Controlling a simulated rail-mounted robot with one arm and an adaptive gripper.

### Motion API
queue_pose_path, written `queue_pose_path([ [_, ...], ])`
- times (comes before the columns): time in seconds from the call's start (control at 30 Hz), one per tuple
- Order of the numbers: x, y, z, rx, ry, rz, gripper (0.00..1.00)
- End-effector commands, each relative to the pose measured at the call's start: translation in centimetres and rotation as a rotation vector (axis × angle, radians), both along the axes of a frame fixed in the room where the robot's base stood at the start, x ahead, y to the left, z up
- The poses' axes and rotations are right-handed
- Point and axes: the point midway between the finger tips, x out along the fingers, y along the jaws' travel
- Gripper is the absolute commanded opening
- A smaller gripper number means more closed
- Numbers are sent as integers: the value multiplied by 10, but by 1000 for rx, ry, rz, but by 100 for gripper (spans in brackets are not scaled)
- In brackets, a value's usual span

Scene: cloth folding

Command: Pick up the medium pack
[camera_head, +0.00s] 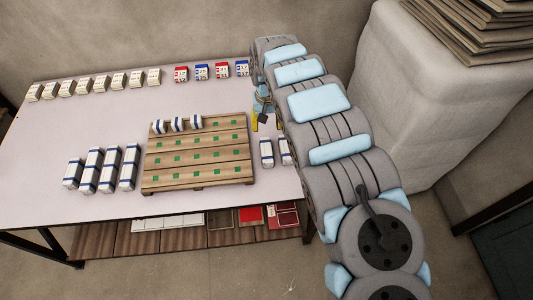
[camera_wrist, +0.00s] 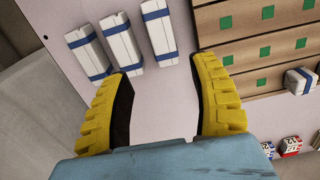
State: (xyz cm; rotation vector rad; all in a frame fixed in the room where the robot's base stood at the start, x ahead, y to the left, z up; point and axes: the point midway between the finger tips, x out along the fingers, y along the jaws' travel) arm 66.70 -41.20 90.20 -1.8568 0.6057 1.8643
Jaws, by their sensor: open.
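Three white packs with blue bands lie side by side in the wrist view: a left one (camera_wrist: 93,60), a middle one (camera_wrist: 126,48) and a right one (camera_wrist: 164,46). I cannot tell for sure which is the medium pack. In the head view, two such packs show right of the pallet: one in full (camera_head: 266,160) and one partly behind my arm (camera_head: 285,158). My gripper (camera_wrist: 160,67), with yellow fingers, is open and empty. Its fingertips point towards the near ends of the middle and right packs. In the head view, my gripper (camera_head: 262,118) is partly hidden by my arm.
A wooden pallet (camera_head: 198,185) with green squares holds three small blue-banded packs (camera_head: 178,125). Several longer packs (camera_head: 110,168) lie left of it. White boxes (camera_head: 100,84) and red and blue boxes (camera_head: 201,72) line the table's back edge. A draped stack (camera_head: 390,110) stands right.

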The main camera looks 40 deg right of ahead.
Motion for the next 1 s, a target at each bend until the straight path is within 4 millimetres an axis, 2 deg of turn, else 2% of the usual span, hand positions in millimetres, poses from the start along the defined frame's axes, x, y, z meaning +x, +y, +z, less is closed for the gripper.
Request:
queue_pose_path([
  [0.2, 1, 0, -30, 1, -2, -1, 61],
  [0.7, 2, 1, -88, 0, -5, 0, 61],
  [1.0, 1, -1, -104, -2, -6, -1, 61],
])
